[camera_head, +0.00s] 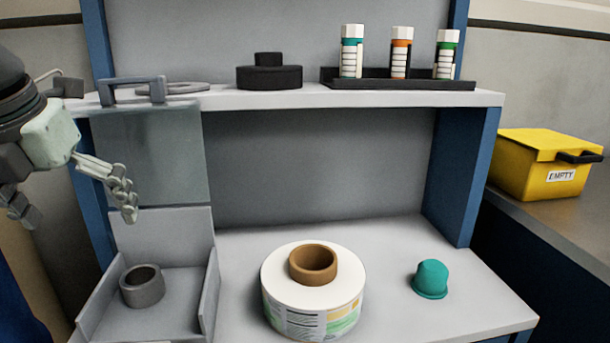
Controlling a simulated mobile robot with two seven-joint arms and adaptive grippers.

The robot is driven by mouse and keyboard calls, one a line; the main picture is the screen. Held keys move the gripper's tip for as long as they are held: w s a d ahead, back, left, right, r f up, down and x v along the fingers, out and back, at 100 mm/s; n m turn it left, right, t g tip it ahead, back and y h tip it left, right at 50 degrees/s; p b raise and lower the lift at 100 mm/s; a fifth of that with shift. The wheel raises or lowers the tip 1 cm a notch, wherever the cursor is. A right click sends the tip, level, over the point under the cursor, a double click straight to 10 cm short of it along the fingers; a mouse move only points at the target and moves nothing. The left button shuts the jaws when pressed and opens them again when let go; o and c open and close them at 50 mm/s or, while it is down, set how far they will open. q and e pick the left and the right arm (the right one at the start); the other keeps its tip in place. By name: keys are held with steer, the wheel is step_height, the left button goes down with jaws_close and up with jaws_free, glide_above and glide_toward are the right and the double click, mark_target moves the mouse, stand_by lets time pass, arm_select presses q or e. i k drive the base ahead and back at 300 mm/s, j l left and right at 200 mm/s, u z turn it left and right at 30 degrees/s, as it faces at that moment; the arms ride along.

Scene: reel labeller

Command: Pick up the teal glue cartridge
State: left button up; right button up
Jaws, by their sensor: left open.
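The teal glue cartridge (351,52) stands upright in a black rack (400,84) on the upper shelf, with a white cap, a teal band and a striped label. It is the leftmost of three cartridges. My left gripper (78,180) is open at the left edge, in front of the bench's left side. It is well to the left of the cartridge and lower than it, with nothing visible in its grasp. Part of its arm is cut off by the picture edge. My right gripper is not in view.
An orange-banded cartridge (401,52) and a green-banded one (445,54) share the rack. A black stepped disc (268,76) is left of it. Below are a label reel (313,300), a teal cap (431,279) and a grey ring (142,287). A yellow bin (530,170) stands right.

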mark_target(352, 36)
steer(key=k+l, duration=0.75)
